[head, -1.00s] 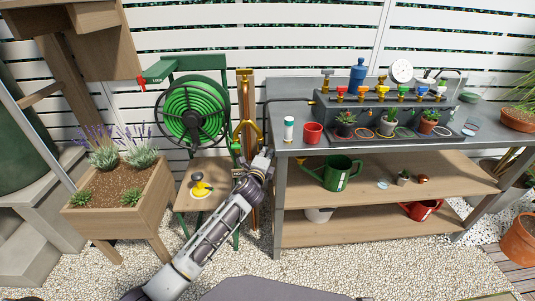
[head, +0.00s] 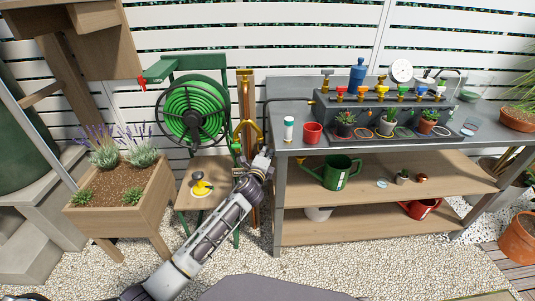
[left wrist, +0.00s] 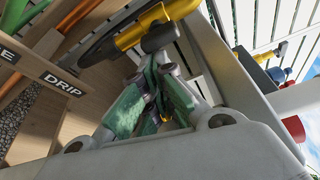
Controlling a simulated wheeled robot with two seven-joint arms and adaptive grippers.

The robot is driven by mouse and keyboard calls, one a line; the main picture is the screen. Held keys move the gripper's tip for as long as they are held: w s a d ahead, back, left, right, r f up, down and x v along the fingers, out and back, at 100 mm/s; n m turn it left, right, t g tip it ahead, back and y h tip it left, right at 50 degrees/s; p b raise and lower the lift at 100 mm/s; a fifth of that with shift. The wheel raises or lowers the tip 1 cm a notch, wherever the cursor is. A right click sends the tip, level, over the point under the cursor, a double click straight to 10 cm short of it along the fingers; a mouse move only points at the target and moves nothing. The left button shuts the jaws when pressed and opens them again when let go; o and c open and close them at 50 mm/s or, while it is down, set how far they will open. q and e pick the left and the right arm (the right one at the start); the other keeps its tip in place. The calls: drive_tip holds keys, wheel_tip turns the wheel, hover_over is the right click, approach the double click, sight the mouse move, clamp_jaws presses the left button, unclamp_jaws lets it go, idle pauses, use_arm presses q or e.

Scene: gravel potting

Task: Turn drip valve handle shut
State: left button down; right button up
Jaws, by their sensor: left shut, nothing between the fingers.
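The brass, forked pipe fitting (head: 247,130) is on the wooden post left of the bench. In the left wrist view, part of this brass pipe (left wrist: 155,22) and a dark, lever-like part (left wrist: 108,47) show above my fingers. A black DRIP label (left wrist: 63,81) is on the wood at left; I cannot tell for certain which part is the drip valve handle. My left gripper (head: 263,157) is just below and right of the brass fitting, beside the bench corner. Its green-padded fingers (left wrist: 165,118) are shut and empty. Whether they touch the fitting is unclear. My right gripper is out of view.
The grey bench (head: 290,112) is close on the right, with a manifold of coloured knobs (head: 385,103) on top. The hose reel (head: 192,110) and a small wooden stand (head: 215,170) are on the left. Open gravel (head: 330,262) lies in front.

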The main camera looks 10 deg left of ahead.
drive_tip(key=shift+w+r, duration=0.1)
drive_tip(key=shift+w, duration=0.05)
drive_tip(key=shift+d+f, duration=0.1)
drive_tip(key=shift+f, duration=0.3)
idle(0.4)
use_arm(q)
drive_tip(key=shift+a+p, duration=0.1)
drive_tip(key=shift+p, duration=0.3)
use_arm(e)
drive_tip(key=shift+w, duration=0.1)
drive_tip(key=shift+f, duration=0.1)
use_arm(q)
drive_tip(key=shift+m, duration=0.3)
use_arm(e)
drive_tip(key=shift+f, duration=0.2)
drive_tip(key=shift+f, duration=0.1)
use_arm(q)
drive_tip(key=shift+p, duration=0.45)
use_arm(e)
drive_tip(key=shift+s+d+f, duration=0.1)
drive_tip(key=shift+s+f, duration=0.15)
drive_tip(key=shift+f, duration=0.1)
use_arm(q)
drive_tip(key=shift+f, duration=0.1)
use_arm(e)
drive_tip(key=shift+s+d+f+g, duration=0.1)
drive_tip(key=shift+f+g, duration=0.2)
